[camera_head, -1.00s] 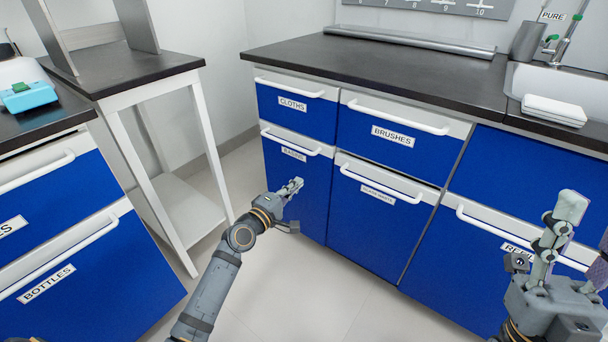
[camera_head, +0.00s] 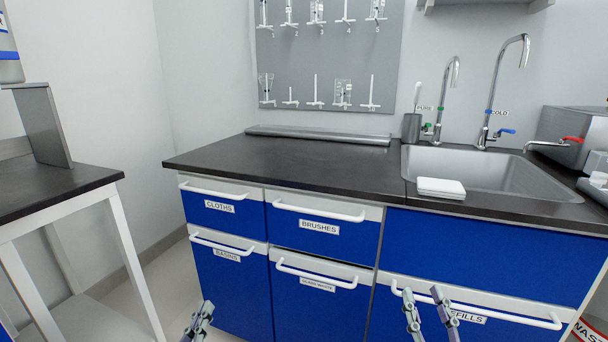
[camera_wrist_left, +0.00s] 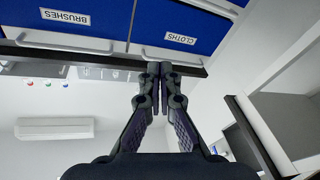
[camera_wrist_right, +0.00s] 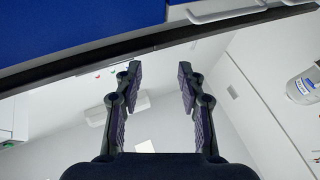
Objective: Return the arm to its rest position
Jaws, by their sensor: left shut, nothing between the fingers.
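My left gripper (camera_head: 200,318) is at the bottom of the head view, in front of the blue cabinet below the BASINS label. In the left wrist view its fingers (camera_wrist_left: 157,88) are together and hold nothing. My right gripper (camera_head: 428,312) is at the bottom right of the head view, in front of the REFILLS drawer. In the right wrist view its fingers (camera_wrist_right: 159,85) are spread apart with nothing between them. Most of both arms is out of the head view.
Blue cabinets with white handles (camera_head: 318,215) stand under a black worktop (camera_head: 290,162). A sink (camera_head: 490,172) with taps is at the right, and a white box (camera_head: 441,188) lies by its edge. A side table (camera_head: 60,195) stands at the left. Some floor shows between.

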